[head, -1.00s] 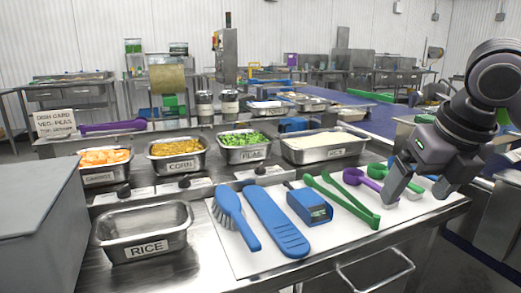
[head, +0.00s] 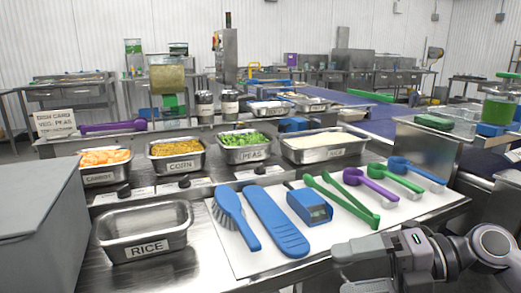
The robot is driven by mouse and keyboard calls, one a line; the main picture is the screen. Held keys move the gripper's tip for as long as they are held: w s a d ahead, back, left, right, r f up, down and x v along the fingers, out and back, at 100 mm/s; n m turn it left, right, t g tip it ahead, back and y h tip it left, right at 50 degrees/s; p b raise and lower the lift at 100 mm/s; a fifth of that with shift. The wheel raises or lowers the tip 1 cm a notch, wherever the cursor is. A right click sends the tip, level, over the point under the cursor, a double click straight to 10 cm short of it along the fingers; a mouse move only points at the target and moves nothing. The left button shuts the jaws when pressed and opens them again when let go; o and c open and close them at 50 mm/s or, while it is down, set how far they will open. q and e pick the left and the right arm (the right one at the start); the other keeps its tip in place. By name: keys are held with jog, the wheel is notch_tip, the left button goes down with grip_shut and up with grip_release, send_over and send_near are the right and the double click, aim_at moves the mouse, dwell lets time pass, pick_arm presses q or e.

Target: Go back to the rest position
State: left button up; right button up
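My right arm (head: 430,257) shows at the lower right, in front of the table's front edge. My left gripper is not in view. The purple scoop (head: 369,187), a green scoop (head: 391,176) and a blue scoop (head: 415,172) lie on the white mat (head: 345,231). Green tongs (head: 343,200) lie to the left of them. An empty steel pan labelled RICE (head: 146,247) stands at the front left.
Pans of carrot (head: 105,159), corn (head: 176,152), peas (head: 246,146) and rice (head: 325,143) stand in a row at the back. A blue brush (head: 236,219), a blue spatula (head: 275,222) and a blue device (head: 309,206) lie on the mat. A grey box (head: 40,225) stands at left.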

jog(key=d+f+m+t+h, duration=0.5)
jog(key=d+f+m+t, duration=0.55)
jog(key=f+m, duration=0.55)
jog(key=s+d+f+m+g+h, duration=0.4)
jog(key=s+d+f+m+h, duration=0.5)
jog(key=s+f, duration=0.45)
jog(key=w+a+f+m+t+y, duration=0.1)
jog(key=a+f+m+t+y, duration=0.1)
jog(key=a+m, duration=0.9)
notch_tip(320, 180, up, 14)
jog(key=a+n+p, duration=0.2)
jog(key=n+p, duration=0.1)
jog(key=p, duration=1.3)
jog(key=shift+s+a+f, duration=0.15)
jog(key=shift+s+a, duration=0.15)
jog(key=shift+s, duration=0.1)
